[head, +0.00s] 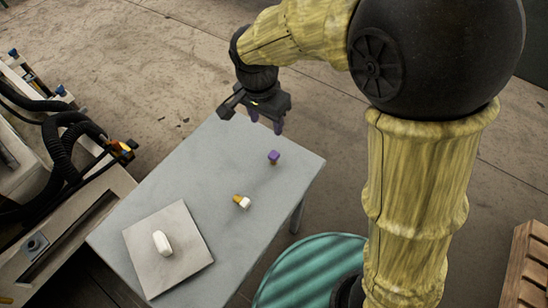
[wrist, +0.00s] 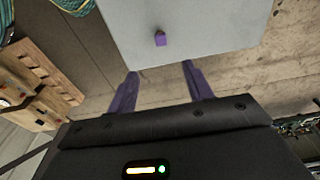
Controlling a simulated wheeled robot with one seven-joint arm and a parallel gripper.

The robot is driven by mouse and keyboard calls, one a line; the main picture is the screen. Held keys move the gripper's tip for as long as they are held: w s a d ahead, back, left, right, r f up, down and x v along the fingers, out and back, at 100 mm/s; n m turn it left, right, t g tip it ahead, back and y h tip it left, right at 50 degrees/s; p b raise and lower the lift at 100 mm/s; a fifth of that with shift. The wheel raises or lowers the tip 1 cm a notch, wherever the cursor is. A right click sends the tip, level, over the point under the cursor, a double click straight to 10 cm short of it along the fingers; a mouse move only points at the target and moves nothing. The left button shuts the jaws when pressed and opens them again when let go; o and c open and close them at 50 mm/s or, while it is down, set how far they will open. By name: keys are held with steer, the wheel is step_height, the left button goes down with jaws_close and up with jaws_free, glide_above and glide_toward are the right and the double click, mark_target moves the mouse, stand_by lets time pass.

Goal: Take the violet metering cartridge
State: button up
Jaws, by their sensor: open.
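The violet metering cartridge (head: 274,156) is a small violet piece standing on the grey table, near its right edge in the head view. In the wrist view the cartridge (wrist: 160,39) shows on the pale tabletop, beyond the fingertips and between their lines. My gripper (head: 267,128) is near the table's far end, up and left of the cartridge in the head view. Its violet fingers are apart with nothing between them; they also show in the wrist view (wrist: 160,68). The gripper does not touch the cartridge.
The grey table (head: 150,190) also holds a yellow and white piece (head: 242,201) and a light square plate (head: 140,238) with a white rounded block (head: 162,243). A machine with black hoses (head: 65,140) stands at the left. A wooden crate (head: 528,270) is at lower right.

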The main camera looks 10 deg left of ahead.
steer(key=b, duration=0.2)
glide_above(274, 154)
steer(key=s, duration=0.2)
step_height(274, 154, down, 12)
steer(key=shift+w+a, duration=0.2)
steer(key=shift+a, duration=0.1)
steer(key=shift+f, duration=0.1)
steer(key=f, duration=0.1)
steer(key=w+f, duration=0.1)
steer(key=f, duration=0.1)
steer(key=f+b, duration=0.1)
steer(key=f, duration=0.1)
steer(key=shift+w+d, duration=0.15)
steer(key=shift+d, duration=0.1)
steer(key=c, duration=1.1)
step_height(274, 154, up, 10)
steer(key=shift+p, duration=0.85)
